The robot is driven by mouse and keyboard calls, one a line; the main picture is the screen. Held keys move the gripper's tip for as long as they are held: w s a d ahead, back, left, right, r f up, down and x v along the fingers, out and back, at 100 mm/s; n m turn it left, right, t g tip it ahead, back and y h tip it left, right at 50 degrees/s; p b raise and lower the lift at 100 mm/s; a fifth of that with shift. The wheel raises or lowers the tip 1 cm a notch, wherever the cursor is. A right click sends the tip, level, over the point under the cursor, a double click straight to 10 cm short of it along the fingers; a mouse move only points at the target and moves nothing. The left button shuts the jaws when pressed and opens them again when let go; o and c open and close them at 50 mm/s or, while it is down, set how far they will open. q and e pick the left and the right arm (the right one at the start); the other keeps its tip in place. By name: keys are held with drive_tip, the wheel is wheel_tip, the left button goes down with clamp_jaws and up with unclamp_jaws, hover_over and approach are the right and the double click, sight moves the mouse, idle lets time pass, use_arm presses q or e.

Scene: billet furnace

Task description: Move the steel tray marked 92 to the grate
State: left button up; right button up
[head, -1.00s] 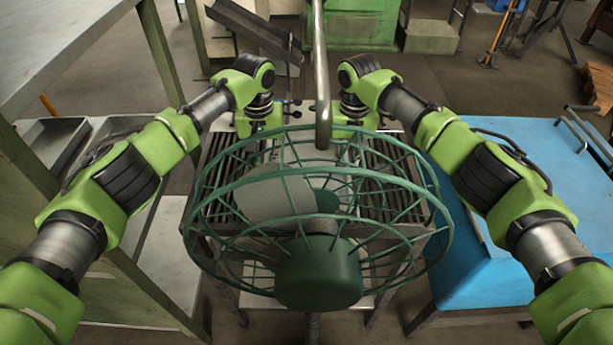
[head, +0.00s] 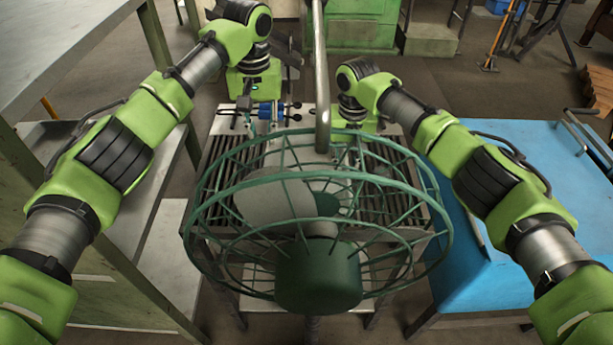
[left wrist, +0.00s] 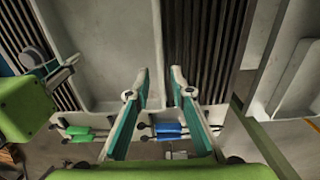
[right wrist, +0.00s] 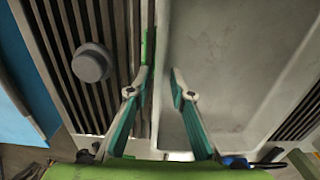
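A pale steel tray (left wrist: 108,45) with raised rims lies on the slatted grate (left wrist: 207,40) in the left wrist view. The tray also shows in the right wrist view (right wrist: 225,65). No number can be read on it. In the head view the fan cage hides most of it. My left gripper (head: 258,115) is open, at the far side of the grate; in its wrist view the fingertips (left wrist: 161,70) stand apart on either side of the tray's rim. My right gripper (right wrist: 160,71) is open and empty, its fingers astride the tray's side wall. Contact cannot be told.
A green wire-cage fan (head: 318,275) stands in front of the grate, below a metal pipe (head: 320,75). A blue table (head: 530,175) is at right, a shelf (head: 165,245) at left. Blue (left wrist: 168,131) and green (left wrist: 78,132) fittings sit at the grate's edge. A round grey piece (right wrist: 90,62) lies on the slats.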

wheel_tip(320, 180, up, 12)
idle(0.6)
